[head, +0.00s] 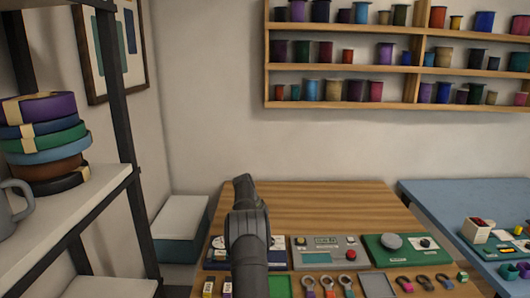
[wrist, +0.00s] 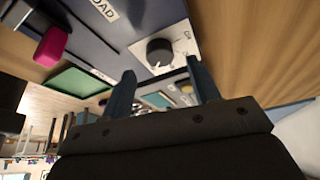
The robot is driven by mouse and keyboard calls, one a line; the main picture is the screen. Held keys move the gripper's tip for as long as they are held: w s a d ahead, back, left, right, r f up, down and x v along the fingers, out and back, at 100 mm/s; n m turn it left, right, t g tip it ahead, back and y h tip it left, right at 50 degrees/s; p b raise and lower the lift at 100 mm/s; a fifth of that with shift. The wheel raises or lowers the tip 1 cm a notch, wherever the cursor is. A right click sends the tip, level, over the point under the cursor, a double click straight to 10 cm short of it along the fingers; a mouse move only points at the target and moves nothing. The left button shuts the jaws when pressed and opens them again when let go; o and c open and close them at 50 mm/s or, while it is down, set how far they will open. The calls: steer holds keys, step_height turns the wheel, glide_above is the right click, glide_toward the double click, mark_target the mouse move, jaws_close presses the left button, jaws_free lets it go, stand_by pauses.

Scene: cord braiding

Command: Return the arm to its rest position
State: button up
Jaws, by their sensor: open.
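My arm (head: 250,235) rises in the middle of the head view, in front of the wooden table (head: 330,195); its gripper end cannot be made out there. In the wrist view my gripper (wrist: 161,68) has its two fingers spread apart with nothing held between them. Beyond the fingertips is a dark blue panel (wrist: 120,45) with a black dial (wrist: 159,51) on a white plate and a magenta knob (wrist: 55,46). Whether the fingers touch the panel cannot be told.
On the table stand a grey box (head: 322,253) with a red button and a green board (head: 405,247). Several rings and clips lie along the front. A shelf (head: 80,210) stands left; a blue table (head: 450,200) is at right. The table's back is clear.

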steer(key=x, duration=0.3)
steer(key=shift+d+f, duration=0.2)
steer(key=shift+f, duration=0.1)
steer(key=n+t, duration=0.1)
steer(key=n, duration=0.1)
steer(key=n+t, duration=0.1)
steer(key=n, duration=0.4)
steer(key=shift+s+t, duration=0.3)
steer(key=shift+t, duration=0.1)
steer(key=n+t+y, duration=0.1)
steer(key=n, duration=0.2)
steer(key=n+y, duration=0.1)
steer(key=n, duration=0.2)
steer(key=shift+s+d+n+t, duration=0.2)
steer(key=shift+n+t, duration=0.1)
steer(key=shift+t, duration=0.1)
steer(key=shift+d+n+t+y, duration=0.15)
steer(key=shift+n+y, duration=0.25)
steer(key=shift+n, duration=0.7)
steer(key=shift+n+t+y, duration=0.25)
steer(key=shift+n+y, duration=0.15)
steer(key=shift+n, duration=0.7)
steer(key=shift+d+n+y, duration=0.1)
steer(key=shift+n+y, duration=0.5)
steer(key=shift+n, duration=1.2)
steer(key=shift+n, duration=0.3)
